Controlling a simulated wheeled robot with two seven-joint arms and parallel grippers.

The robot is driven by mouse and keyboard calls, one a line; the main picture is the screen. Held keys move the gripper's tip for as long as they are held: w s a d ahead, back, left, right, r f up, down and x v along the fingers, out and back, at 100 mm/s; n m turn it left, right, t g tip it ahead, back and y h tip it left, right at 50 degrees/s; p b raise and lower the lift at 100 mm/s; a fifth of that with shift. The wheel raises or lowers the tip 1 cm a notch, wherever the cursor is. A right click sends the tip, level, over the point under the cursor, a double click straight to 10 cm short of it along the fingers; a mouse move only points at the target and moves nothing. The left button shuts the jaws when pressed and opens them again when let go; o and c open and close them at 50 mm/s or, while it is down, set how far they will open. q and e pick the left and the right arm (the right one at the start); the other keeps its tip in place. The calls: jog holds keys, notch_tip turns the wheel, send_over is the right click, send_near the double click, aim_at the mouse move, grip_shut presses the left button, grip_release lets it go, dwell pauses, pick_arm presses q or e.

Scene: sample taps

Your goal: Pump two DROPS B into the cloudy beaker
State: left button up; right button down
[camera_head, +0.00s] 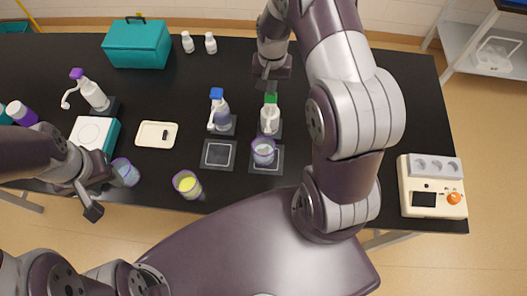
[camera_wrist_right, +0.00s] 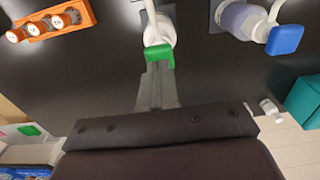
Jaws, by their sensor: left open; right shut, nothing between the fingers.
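A pump bottle with a green head (camera_head: 270,98) stands at the centre, with a beaker (camera_head: 263,154) of pale violet, cloudy-looking liquid on the square pad in front of it. A blue-headed pump bottle (camera_head: 221,116) stands to its left, its front pad empty. A purple-headed pump bottle (camera_head: 95,96) stands far left. I cannot read which is DROPS B. My right gripper (camera_head: 270,82) is shut and empty, just behind and above the green head; the right wrist view also shows the green head (camera_wrist_right: 160,53) near its fingertips. My left gripper (camera_head: 92,200) is open near the front edge, by a bluish beaker (camera_head: 128,173).
A beaker of yellow liquid (camera_head: 187,184) stands near the front edge. A cream tray (camera_head: 156,135), a white-topped teal device (camera_head: 93,133) and a teal box (camera_head: 138,44) are left. A control box (camera_head: 432,187) is right. An orange vial rack (camera_wrist_right: 82,12) shows in the wrist view.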

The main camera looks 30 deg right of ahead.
jog(key=shift+r, duration=0.1)
notch_tip(320, 180, up, 6)
jog(key=p, duration=0.5)
jog(key=s+a+f+n+b, duration=0.2)
jog(key=s+a+n+b, duration=0.1)
jog(key=s+b, duration=0.3)
jog(key=s+a+f+n+t+b, duration=0.1)
jog(key=s+a+f+n+b, duration=0.2)
jog(key=s+a+b, duration=0.2)
jog(key=s+b, duration=0.2)
jog(key=b, duration=0.2)
jog(key=shift+s+n, duration=0.3)
jog(key=shift+s+a, duration=0.15)
